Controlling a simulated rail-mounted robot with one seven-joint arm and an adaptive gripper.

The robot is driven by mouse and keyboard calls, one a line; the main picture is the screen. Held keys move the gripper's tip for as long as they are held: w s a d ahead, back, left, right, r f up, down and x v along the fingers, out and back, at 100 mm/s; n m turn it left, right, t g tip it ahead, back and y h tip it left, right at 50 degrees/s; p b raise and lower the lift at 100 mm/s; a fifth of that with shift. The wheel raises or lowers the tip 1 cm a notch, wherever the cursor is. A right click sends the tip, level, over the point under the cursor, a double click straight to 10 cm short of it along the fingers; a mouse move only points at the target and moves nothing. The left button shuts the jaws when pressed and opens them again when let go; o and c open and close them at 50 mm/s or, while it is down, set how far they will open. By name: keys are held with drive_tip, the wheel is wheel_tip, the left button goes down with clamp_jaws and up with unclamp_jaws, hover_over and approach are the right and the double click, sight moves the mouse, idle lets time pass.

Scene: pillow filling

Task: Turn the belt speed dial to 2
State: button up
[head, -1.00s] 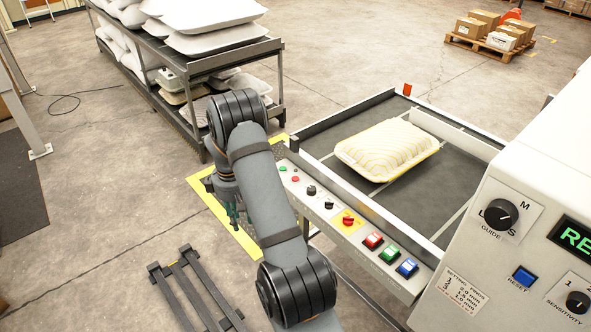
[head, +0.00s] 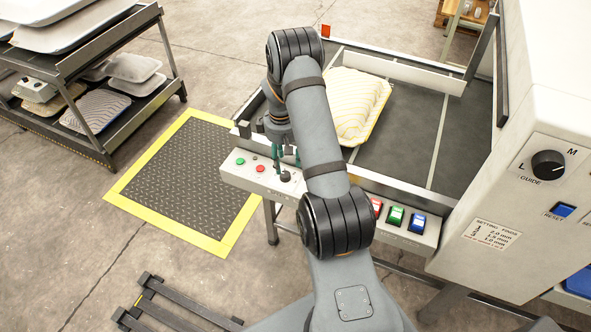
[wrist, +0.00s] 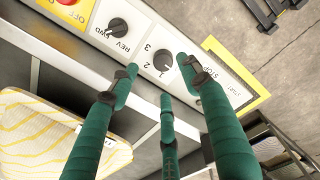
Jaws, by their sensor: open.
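The belt speed dial (wrist: 163,61) is a black knob on a pale plate in the wrist view, with 1, 2 and 3 printed around it, seen upside down. I cannot tell clearly which number its pointer faces. In the head view the dial (head: 285,176) is on the control strip, just below my fingers. My gripper (head: 287,156) is open, its green fingers pointing down at the strip. In the wrist view my gripper (wrist: 157,66) has fingertips on both sides of the dial; whether they touch it is unclear.
The FWD/REV knob (wrist: 117,27) sits beside the dial. Green (head: 240,161) and red (head: 261,169) buttons are left of it. Lit red, green and blue push buttons (head: 396,216) are to the right. A wrapped pillow (head: 365,100) lies on the belt behind. My arm hides the strip's middle.

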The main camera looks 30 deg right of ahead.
sight(285, 174)
drive_tip(key=f, duration=0.6)
drive_tip(key=shift+w+a+f+p, duration=0.1)
drive_tip(key=shift+w+f+p, duration=0.2)
drive_tip(key=shift+p, duration=0.1)
drive_tip(key=shift+c, duration=1.1)
drive_tip(key=c, duration=0.9)
